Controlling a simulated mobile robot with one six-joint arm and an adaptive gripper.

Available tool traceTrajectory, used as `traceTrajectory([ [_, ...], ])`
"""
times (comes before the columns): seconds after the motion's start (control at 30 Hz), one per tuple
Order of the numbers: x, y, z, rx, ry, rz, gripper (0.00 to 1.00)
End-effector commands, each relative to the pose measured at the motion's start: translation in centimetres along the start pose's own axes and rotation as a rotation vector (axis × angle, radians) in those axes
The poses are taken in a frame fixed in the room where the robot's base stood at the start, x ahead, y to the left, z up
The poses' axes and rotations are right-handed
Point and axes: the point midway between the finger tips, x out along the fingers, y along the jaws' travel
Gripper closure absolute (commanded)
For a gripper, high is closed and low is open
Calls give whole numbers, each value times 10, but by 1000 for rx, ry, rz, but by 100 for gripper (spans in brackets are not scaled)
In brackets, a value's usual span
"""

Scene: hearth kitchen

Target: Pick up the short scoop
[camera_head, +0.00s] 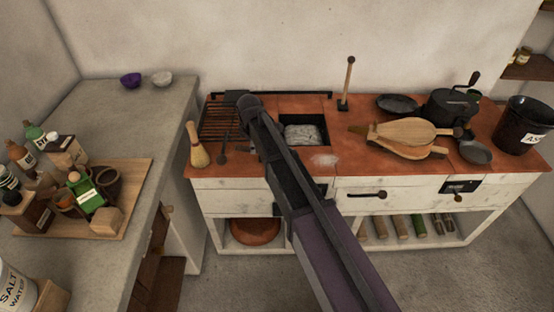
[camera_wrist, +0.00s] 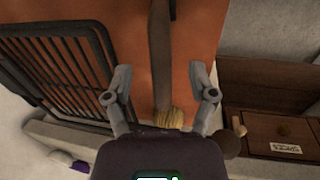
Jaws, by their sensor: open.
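A small dark scoop (camera_head: 223,158) lies on the red-brown hearth top (camera_head: 345,157), between the grate and the wooden brush. In the wrist view my gripper (camera_wrist: 161,74) is open, with its two fingers spread apart. A long dark brown strip (camera_wrist: 160,55) passes between the fingers, and I cannot tell if it is the scoop's handle. Straw-coloured bristles (camera_wrist: 168,118) show just below it. In the head view my arm reaches over the hearth, and the fingertips cannot be made out.
A black grate (camera_head: 220,122) lies left of the ash-filled opening (camera_head: 303,133). The brush (camera_head: 199,150) stands at the left edge. Bellows (camera_head: 405,135), pans and a black bucket (camera_head: 522,125) occupy the right. A loaded wooden board (camera_head: 130,180) is on the left counter.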

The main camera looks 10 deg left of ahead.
Motion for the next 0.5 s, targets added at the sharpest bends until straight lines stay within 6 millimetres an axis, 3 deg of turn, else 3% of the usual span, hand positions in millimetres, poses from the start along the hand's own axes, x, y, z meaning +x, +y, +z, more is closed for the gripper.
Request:
traceTrajectory([
  [0.5,40,-1,2,0,0,0,27],
])
